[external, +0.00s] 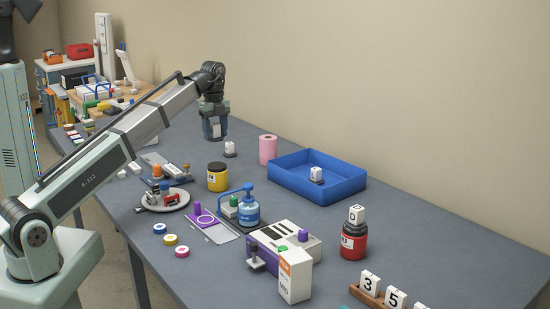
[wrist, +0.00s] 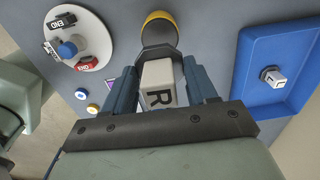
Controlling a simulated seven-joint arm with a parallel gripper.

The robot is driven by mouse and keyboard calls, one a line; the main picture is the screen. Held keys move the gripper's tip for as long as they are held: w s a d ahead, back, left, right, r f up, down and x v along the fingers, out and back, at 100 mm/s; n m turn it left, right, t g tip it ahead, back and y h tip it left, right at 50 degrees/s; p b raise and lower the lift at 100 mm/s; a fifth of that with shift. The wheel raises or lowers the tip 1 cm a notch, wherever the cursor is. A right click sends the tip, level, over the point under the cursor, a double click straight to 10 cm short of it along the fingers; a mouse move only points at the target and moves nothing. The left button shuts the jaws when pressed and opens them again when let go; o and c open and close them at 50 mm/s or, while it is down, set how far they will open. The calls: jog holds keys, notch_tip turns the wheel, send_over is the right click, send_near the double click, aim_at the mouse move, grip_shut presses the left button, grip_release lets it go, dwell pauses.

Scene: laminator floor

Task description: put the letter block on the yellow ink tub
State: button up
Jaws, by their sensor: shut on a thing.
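My gripper (external: 215,132) is above the far left part of the table, pointing down. It is shut on a white letter block marked R (wrist: 158,84), which sits between the two blue fingers in the wrist view; the block (external: 215,130) also shows in the external view, well above the table. The yellow ink tub (external: 217,178), with a dark lid, stands upright on the table, lower than my gripper and apart from the block.
A blue tray (external: 345,190) holds a white block. Another white block (external: 230,149) sits near a pink roll (external: 268,150). A red tub (external: 353,244) carries a block.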

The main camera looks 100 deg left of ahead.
aim_at(217, 165)
jog(key=shift+f, duration=4.55)
jog(key=shift+f, duration=0.1)
jog(key=o, duration=1.4)
notch_tip(217, 165, up, 12)
jog(key=shift+r, duration=0.15)
